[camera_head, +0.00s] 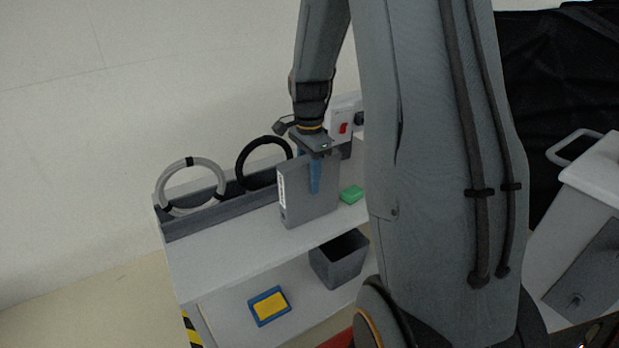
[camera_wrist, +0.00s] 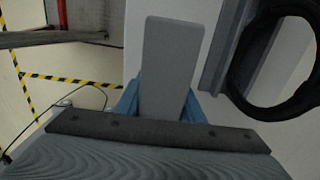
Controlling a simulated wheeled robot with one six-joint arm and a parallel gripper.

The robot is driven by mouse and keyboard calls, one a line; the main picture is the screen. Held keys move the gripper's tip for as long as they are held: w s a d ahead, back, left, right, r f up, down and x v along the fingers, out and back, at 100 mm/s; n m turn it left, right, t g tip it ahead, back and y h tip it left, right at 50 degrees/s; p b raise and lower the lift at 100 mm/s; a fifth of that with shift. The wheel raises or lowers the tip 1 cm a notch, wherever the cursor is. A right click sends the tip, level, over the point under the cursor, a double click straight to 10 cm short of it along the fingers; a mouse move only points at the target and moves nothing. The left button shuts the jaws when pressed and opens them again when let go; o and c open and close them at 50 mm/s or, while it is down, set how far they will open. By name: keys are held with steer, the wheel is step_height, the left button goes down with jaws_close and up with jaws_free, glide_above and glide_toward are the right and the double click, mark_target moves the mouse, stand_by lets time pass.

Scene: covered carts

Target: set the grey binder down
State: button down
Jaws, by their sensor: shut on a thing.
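The grey binder (camera_head: 306,196) stands upright at the front part of the white cart's top shelf (camera_head: 215,258), with a pale label on its spine. I cannot tell whether its bottom edge touches the shelf. My gripper (camera_head: 315,180) points down from above and is shut on the binder's upper part, with a blue finger against its broad face. In the wrist view the binder's grey top edge (camera_wrist: 172,55) lies between the two blue fingers (camera_wrist: 190,108). The binder's far face is hidden.
Behind the binder, a grey trough (camera_head: 210,213) holds a white coil (camera_head: 165,198) and a black coil (camera_head: 240,165). A green block (camera_head: 351,194) lies close to its right. Below are a dark bin (camera_head: 340,262) and a blue-yellow item (camera_head: 269,306). The shelf's left part is clear.

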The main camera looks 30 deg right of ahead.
steer(key=shift+f, duration=0.35)
steer(key=c, duration=1.2)
jaws_free()
step_height(320, 180, up, 12)
steer(key=b, duration=0.3)
